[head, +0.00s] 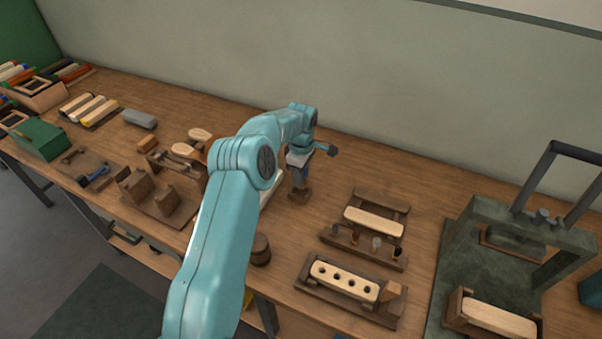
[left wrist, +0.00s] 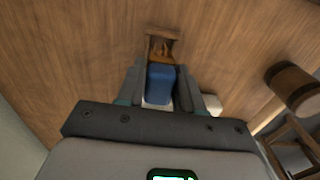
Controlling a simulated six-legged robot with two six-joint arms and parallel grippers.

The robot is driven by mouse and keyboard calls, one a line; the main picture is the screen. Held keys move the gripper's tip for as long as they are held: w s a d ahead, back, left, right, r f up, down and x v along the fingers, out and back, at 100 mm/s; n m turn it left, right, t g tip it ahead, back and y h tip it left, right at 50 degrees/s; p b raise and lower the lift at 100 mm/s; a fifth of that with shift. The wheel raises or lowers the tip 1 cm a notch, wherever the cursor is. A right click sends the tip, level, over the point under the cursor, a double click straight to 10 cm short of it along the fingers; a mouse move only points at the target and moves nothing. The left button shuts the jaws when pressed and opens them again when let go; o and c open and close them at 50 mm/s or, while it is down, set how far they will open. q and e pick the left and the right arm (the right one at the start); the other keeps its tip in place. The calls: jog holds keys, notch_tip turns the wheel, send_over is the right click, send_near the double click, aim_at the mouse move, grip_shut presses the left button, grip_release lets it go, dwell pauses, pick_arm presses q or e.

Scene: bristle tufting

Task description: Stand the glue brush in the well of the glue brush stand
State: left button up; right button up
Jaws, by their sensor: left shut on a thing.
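My left gripper (head: 299,172) is over the middle of the bench in the head view, pointing down. In the left wrist view, my left gripper (left wrist: 161,88) is shut on the blue handle of the glue brush (left wrist: 161,84). The brush's far end lies over or in a small brown wooden piece (left wrist: 162,33), which looks like the glue brush stand. The well is hidden, so I cannot tell whether the brush tip is inside. My right gripper is not in view.
A round wooden tub (head: 261,250) stands near the front edge and also shows in the left wrist view (left wrist: 292,89). A drilled block (head: 343,279) sits in a wooden holder to the right. A green-grey press frame (head: 525,235) stands far right. Bench behind the gripper is clear.

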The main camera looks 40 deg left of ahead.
pick_arm(q)
jog(key=shift+f+b, duration=1.55)
jog(key=shift+f, duration=0.65)
jog(key=shift+f, duration=0.25)
jog(key=o, duration=1.4)
jog(key=shift+r, duration=0.1)
jog(key=shift+r+p, duration=1.55)
jog(key=shift+r, duration=1.85)
jog(key=shift+s, duration=0.1)
